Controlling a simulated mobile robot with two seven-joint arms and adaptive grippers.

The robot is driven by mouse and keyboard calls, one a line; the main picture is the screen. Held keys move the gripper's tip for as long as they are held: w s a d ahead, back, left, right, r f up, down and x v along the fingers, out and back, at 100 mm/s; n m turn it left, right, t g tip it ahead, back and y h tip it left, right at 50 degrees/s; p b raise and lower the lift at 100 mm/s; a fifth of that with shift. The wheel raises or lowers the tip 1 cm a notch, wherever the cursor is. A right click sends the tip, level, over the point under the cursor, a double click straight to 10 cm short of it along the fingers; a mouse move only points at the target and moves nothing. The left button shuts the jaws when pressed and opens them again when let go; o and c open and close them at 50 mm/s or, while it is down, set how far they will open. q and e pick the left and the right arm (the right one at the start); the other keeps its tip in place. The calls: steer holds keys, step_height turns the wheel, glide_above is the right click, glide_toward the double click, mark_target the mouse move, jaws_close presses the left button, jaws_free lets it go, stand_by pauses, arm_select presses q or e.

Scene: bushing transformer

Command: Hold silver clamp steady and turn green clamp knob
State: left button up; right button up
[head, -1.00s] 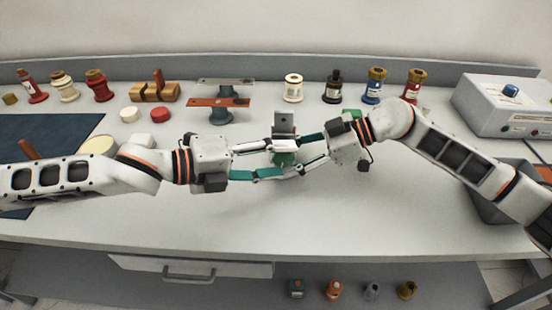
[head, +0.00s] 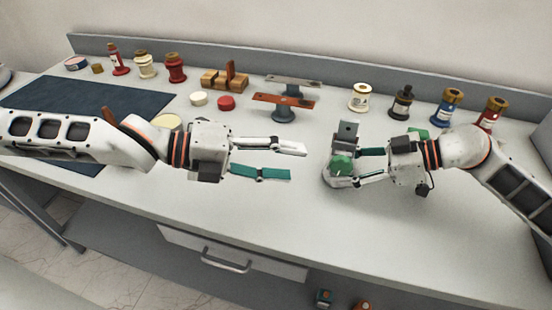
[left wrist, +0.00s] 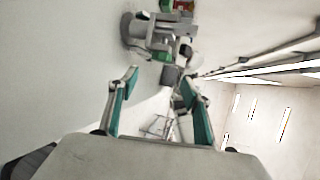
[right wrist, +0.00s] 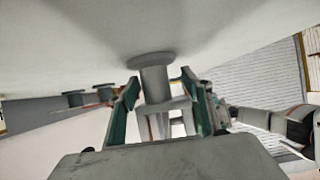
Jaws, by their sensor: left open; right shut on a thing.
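The silver clamp (head: 347,135) stands on the bench at centre right, with its green knob (head: 341,164) on the near side. My right gripper (head: 350,167) is shut on the clamp from the right; its fingers hide part of it. In the right wrist view the clamp's grey post (right wrist: 155,82) stands between my fingers. My left gripper (head: 284,162) is open and empty, to the left of the clamp, with a clear gap to the knob. The left wrist view shows the clamp (left wrist: 150,32) beyond the open fingers.
An orange-topped stand (head: 284,103) is behind my left gripper. White and red caps (head: 227,102) lie near it. Bottles and spools line the back, including a blue one (head: 446,108). A dark mat (head: 90,105) lies at left. The bench front is clear.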

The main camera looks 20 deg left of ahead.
stand_by(0.4)
stand_by(0.3)
steer(key=o, duration=0.9)
